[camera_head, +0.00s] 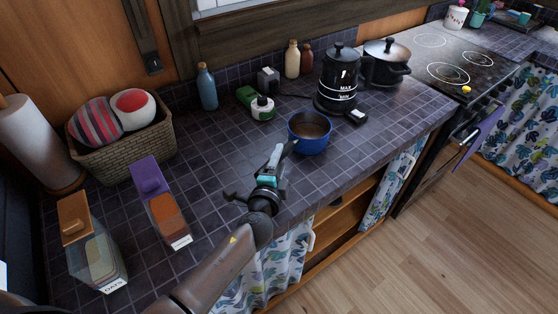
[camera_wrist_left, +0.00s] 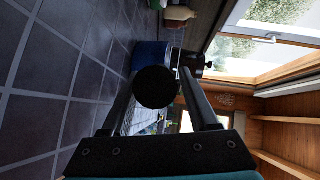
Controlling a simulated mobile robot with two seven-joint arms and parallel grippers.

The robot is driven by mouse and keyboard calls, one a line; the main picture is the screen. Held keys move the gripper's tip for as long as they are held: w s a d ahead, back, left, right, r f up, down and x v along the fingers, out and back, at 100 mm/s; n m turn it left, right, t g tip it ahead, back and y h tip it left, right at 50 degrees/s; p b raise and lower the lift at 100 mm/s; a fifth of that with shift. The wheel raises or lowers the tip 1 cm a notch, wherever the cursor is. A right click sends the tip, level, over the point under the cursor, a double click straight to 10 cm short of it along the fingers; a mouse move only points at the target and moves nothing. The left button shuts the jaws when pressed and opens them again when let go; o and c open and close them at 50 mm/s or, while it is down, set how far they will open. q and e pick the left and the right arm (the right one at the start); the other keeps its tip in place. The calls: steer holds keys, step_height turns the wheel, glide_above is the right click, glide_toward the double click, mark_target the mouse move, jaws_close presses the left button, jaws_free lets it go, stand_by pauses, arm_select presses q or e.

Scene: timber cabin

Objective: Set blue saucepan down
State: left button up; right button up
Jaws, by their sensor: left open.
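The blue saucepan (camera_head: 311,141) stands upright on the dark tiled counter (camera_head: 345,165), with something brown inside it. Its dark handle points left toward my left gripper (camera_head: 279,155). That gripper is open, with its fingers reaching toward the pan. In the left wrist view, the blue pan wall (camera_wrist_left: 150,54) is beyond the fingers. The round black end of the handle (camera_wrist_left: 156,87) shows between the two open fingers. Whether either finger touches the handle is unclear. My right gripper is not in view.
Behind the pan stand a black kettle (camera_head: 338,82), a dark lidded pot (camera_head: 385,66) and a green-and-white item (camera_head: 259,105). Food containers (camera_head: 158,205) and a basket (camera_head: 128,150) are on the left. Bare counter lies right of the pan, up to the front edge.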

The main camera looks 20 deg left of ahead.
arm_select(q)
steer(key=shift+r, duration=0.2)
steer(key=s+r, duration=0.2)
steer(key=s, duration=1)
steer(key=shift+d, duration=0.4)
